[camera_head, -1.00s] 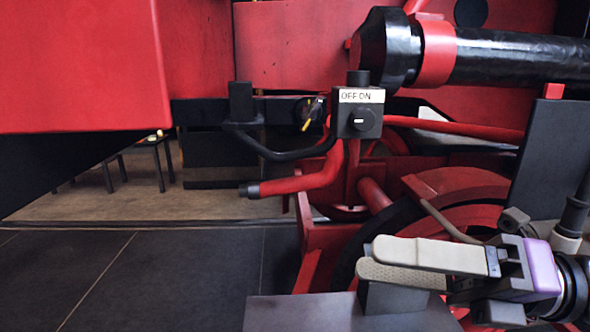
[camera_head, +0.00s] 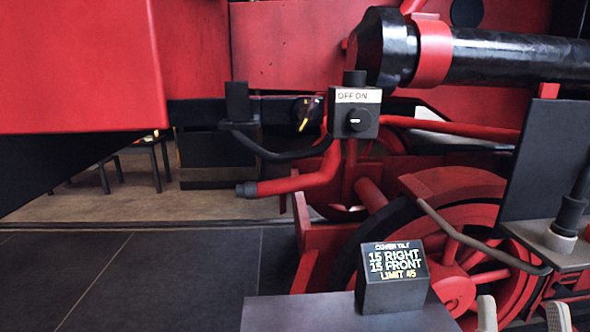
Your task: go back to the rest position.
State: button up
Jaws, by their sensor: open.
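My gripper (camera_head: 523,316) shows only as two pale fingertips at the bottom edge, right of the middle. The fingertips stand apart with nothing visible between them. The rest of the gripper is out of the frame. It is to the right of a small dark display box (camera_head: 393,278) reading "COVER TILT, 15 RIGHT, 15 FRONT, LIMIT" and a last figure that is hard to read. The display box stands on a dark grey ledge (camera_head: 300,314).
A red spoked wheel (camera_head: 455,220) fills the lower right behind the gripper. A dark upright panel (camera_head: 540,160) and a shelf stand at right. A switch box (camera_head: 354,112) marked OFF ON is mid-picture. The tiled floor (camera_head: 160,275) at left is clear.

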jog(key=s+a+f+m+g+y, duration=0.1)
jog(key=s+f+g, duration=0.2)
jog(key=f, duration=0.4)
jog(key=s+a+f+m+g+y, duration=0.1)
jog(key=s+f+g, duration=0.25)
jog(key=f, duration=0.45)
jog(key=s+a+f+n+g+y, duration=0.1)
jog(key=s+f+n+g+y, duration=0.1)
jog(key=s+f, duration=0.3)
jog(key=s+a+f+n+g+y, duration=0.1)
jog(key=s+f, duration=0.4)
jog(key=s, duration=0.5)
jog(key=shift+s+a+f+n+g+y, duration=0.45)
jog(key=shift+g+y, duration=0.3)
jog(key=shift+y, duration=0.25)
jog(key=shift+w, duration=0.15)
